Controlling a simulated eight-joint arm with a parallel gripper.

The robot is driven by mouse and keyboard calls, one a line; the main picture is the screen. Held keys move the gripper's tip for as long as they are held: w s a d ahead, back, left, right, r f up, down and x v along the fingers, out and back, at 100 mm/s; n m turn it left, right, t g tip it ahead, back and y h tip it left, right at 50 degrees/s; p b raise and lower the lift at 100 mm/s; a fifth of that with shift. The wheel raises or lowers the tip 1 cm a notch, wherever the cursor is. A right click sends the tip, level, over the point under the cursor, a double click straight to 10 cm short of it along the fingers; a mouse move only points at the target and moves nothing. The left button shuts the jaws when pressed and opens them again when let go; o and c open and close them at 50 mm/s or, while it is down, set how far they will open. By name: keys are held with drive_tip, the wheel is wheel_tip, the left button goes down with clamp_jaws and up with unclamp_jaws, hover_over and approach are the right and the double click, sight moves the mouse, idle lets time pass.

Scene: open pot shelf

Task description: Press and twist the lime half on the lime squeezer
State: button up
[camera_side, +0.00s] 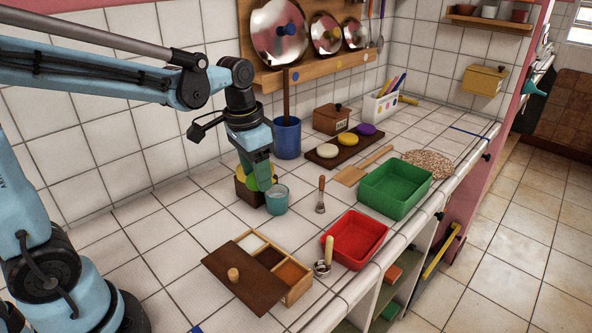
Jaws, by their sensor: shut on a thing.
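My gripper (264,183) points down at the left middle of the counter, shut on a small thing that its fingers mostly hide. Yellow-green patches (274,179) show at its edges; I take this to be the lime half, but the view is too small to be sure. A pale teal cup-shaped vessel (277,202) stands upright just right of and below the fingertips; it may be the lime squeezer. I cannot tell whether the lime half touches it. A brown wooden block (243,193) stands close behind, partly hidden by my gripper.
A blue pot (287,139) stands behind, near the wall. A spice box (298,279), a red tray (358,236) and a green tray (394,189) stand along the front. Tiles left of the spice box are clear.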

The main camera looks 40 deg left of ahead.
drive_tip(key=w+a, duration=0.2)
drive_tip(key=a, duration=0.1)
drive_tip(key=w+a+r, duration=0.1)
drive_tip(key=w+a, duration=0.1)
drive_tip(key=a, duration=0.2)
drive_tip(key=w+a, duration=0.3)
drive_tip(key=shift+a+r, duration=0.15)
drive_tip(key=shift+r, duration=0.05)
drive_tip(key=shift+w+a+f, duration=0.1)
drive_tip(key=shift+w+f, duration=0.05)
drive_tip(key=shift+f, duration=2.2)
drive_tip(key=shift+f, duration=0.6)
drive_tip(key=o, duration=1.1)
drive_tip(key=shift+c, duration=0.2)
drive_tip(key=shift+r, duration=0.35)
drive_tip(key=shift+c, duration=0.3)
drive_tip(key=c, duration=1)
